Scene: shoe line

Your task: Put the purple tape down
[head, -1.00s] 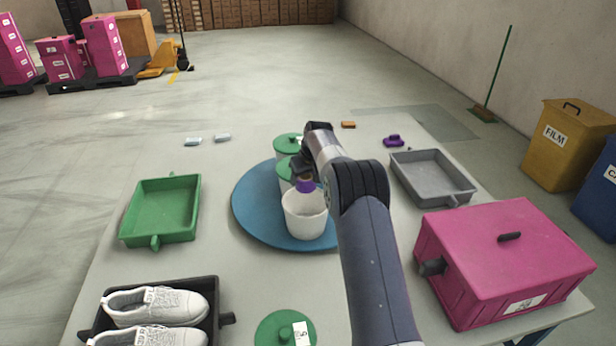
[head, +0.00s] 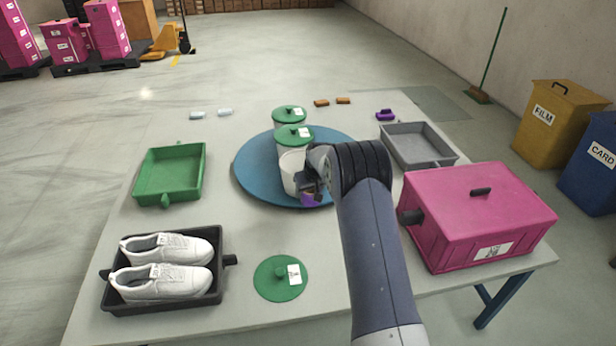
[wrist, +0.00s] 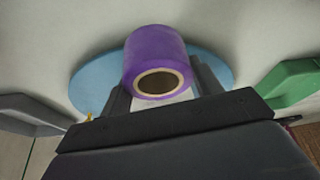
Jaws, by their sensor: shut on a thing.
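My gripper (head: 311,190) is shut on the purple tape (head: 309,200), just in front of the open white pot (head: 291,170). In the wrist view the purple tape (wrist: 152,48) sits between the two fingers, its cardboard core facing the camera. The blue round turntable (head: 252,178) shows behind it there. In the head view the tape overlaps the turntable's near edge. I cannot tell whether it touches the surface. My wrist hides part of the pot.
Two pots with green lids (head: 294,134) stand farther back on the turntable. A loose green lid (head: 270,285) lies in front. A green tray (head: 150,180), shoe tray (head: 150,306), grey tray (head: 438,160) and pink box (head: 450,220) surround it.

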